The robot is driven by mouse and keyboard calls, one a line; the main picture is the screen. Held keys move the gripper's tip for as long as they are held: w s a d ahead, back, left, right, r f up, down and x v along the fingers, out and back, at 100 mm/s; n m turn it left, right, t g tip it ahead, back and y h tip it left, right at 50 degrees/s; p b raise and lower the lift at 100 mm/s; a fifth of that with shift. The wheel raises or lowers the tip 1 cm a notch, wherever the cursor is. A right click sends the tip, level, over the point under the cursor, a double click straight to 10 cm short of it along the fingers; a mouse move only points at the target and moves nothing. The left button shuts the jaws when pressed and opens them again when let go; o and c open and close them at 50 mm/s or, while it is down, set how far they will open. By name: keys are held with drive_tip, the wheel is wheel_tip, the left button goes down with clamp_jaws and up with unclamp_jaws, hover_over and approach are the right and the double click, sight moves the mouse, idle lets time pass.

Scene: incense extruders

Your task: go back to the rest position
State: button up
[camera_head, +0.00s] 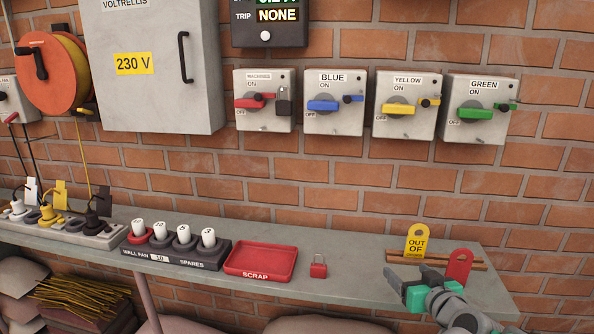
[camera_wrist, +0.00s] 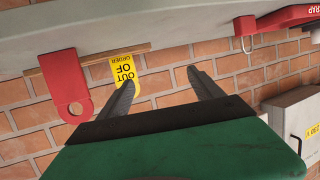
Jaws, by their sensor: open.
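My gripper (camera_head: 411,275) is open at the right end of the grey shelf (camera_head: 345,284). It also shows in the wrist view (camera_wrist: 160,78), its two dark fingers spread with nothing between them. A yellow "OUT OF ORDER" tag (camera_head: 417,241) stands in a wooden rack (camera_head: 400,258), with a red tag (camera_head: 460,264) to its right. In the wrist view the yellow tag (camera_wrist: 123,67) is partly hidden by one finger, and the red tag (camera_wrist: 64,78) is to the left, clear of the fingers. I cannot tell how near the fingers are to the yellow tag.
A red padlock (camera_head: 318,267) stands right of the red scrap tray (camera_head: 261,260). Spares rack (camera_head: 175,252) and power strip (camera_head: 70,229) are farther left. Above, switch boxes marked blue (camera_head: 334,120), yellow (camera_head: 404,122) and green (camera_head: 482,125) hang on the brick wall. Shelf between padlock and wooden rack is bare.

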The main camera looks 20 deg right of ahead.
drive_tip(key=w+a+r+n+g+y+p, duration=0.1)
drive_tip(key=a+r+n+g+y+p, duration=0.2)
drive_tip(key=a, duration=0.7)
drive_tip(key=w+a+r+g+y+p, duration=0.1)
drive_tip(key=a+g+p, duration=0.3)
drive_tip(key=a, duration=0.6)
drive_tip(key=s+a+r+g+p, duration=0.3)
drive_tip(key=s+a+r+p, duration=0.2)
drive_tip(key=s+a, duration=0.5)
drive_tip(key=shift+a+r+g+h+p, duration=0.25)
drive_tip(key=shift+a+g+p, duration=0.2)
drive_tip(key=shift+p, duration=0.7)
